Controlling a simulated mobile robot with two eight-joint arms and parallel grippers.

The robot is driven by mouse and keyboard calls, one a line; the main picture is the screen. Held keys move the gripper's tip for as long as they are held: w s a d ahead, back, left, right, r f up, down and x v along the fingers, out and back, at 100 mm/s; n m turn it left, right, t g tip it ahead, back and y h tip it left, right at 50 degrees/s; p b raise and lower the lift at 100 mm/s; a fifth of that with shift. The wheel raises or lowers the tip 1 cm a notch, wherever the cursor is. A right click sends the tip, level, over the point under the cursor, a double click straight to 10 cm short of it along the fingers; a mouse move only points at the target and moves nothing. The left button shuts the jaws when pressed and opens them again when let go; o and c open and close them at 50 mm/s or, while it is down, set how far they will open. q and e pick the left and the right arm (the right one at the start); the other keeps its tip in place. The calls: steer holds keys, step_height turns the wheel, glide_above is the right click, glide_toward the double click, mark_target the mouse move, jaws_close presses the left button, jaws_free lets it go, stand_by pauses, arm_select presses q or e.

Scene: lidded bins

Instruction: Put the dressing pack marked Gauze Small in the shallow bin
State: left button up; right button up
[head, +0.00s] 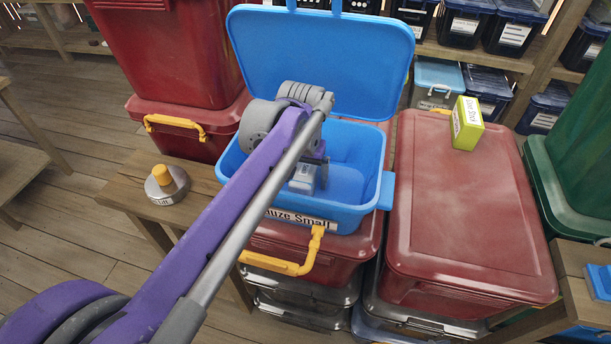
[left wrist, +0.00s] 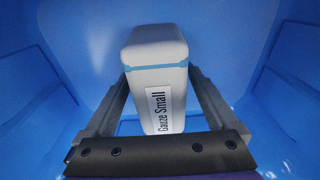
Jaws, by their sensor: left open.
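The dressing pack (left wrist: 158,60) is a white block with a light blue stripe and a label reading Gauze Small. It is inside the blue bin (left wrist: 45,85), between the two fingers of my left gripper (left wrist: 160,90). The fingers are open on either side of it; contact cannot be told. In the head view the blue bin (head: 345,218) has its lid (head: 320,60) raised and a front label partly hidden by my arm. My left gripper (head: 318,172) reaches down inside it, mostly covering the pack. My right gripper is out of view. No bin is clearly identifiable as the shallow one.
A closed red bin (head: 460,215) stands right of the blue bin, with a yellow-green box (head: 467,123) on it. Stacked red bins (head: 165,50) stand at left. A round grey weight with a yellow knob (head: 166,186) is on a wooden bench. A blue object (head: 598,283) shows at far right.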

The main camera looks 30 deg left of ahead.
mark_target(304, 172)
arm_select(q)
steer(key=r, duration=0.4)
steer(key=s+r+p, duration=0.1)
steer(key=r, duration=0.7)
steer(key=shift+s+d+r, duration=0.1)
steer(key=shift+s+d, duration=0.05)
steer(key=shift+s, duration=0.05)
steer(key=shift+c, duration=0.4)
stand_by(0.4)
